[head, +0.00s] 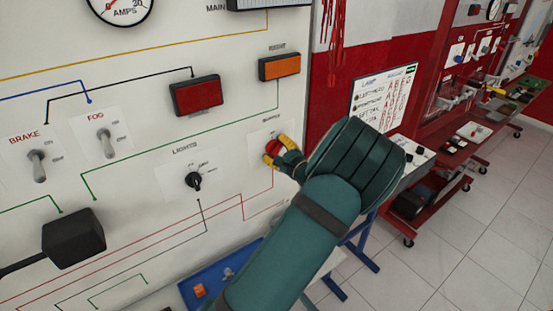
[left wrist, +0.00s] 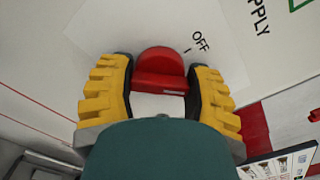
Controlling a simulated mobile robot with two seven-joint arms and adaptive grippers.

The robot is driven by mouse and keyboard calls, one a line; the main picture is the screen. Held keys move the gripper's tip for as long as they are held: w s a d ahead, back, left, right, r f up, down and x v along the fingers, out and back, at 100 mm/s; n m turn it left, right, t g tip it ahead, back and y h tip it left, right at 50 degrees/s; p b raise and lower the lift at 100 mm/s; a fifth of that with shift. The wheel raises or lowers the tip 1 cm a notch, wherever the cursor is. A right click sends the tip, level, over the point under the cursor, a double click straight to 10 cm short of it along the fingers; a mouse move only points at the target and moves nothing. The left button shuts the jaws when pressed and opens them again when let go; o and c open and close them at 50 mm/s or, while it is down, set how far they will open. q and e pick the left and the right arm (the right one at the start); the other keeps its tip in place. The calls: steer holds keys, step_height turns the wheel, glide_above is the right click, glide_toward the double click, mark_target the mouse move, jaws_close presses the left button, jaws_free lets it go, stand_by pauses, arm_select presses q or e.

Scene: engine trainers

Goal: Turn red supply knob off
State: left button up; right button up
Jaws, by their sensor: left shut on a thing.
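The red supply knob (head: 272,147) is on the white panel, right of the lights knob, mostly covered by my fingers in the head view. In the left wrist view the red knob (left wrist: 160,62) sits between two yellow, black-lined fingers, its raised bar running across from finger to finger. My left gripper (head: 278,152) is shut on the knob; it also shows in the left wrist view (left wrist: 160,80). The printed OFF label (left wrist: 200,41) and its tick lie up and right of the knob. I cannot tell which mark the knob points to. My right gripper is not in view.
The black lights knob (head: 194,180), fog switch (head: 104,141) and brake switch (head: 38,165) are to the left. A red lamp (head: 195,97) and an orange lamp (head: 279,67) are above. A blue tray (head: 215,278) lies below. Red benches (head: 445,155) stand behind, right.

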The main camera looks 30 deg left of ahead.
arm_select(q)
steer(key=n+b, duration=0.2)
steer(key=b, duration=0.1)
steer(key=n+b, duration=0.2)
steer(key=b, duration=0.1)
steer(key=n+b, duration=0.2)
steer(key=shift+f+b, duration=0.4)
steer(key=n+b, duration=0.2)
steer(key=b, duration=0.1)
steer(key=shift+r+n+b, duration=0.25)
steer(key=shift+n+b, duration=0.45)
steer(key=shift+b, duration=0.2)
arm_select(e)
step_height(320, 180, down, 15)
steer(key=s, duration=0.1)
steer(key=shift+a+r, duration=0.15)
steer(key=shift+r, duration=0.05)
arm_select(q)
steer(key=o, duration=1.2)
steer(key=shift+r, duration=0.1)
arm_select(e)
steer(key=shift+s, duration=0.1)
arm_select(q)
steer(key=v, duration=1.2)
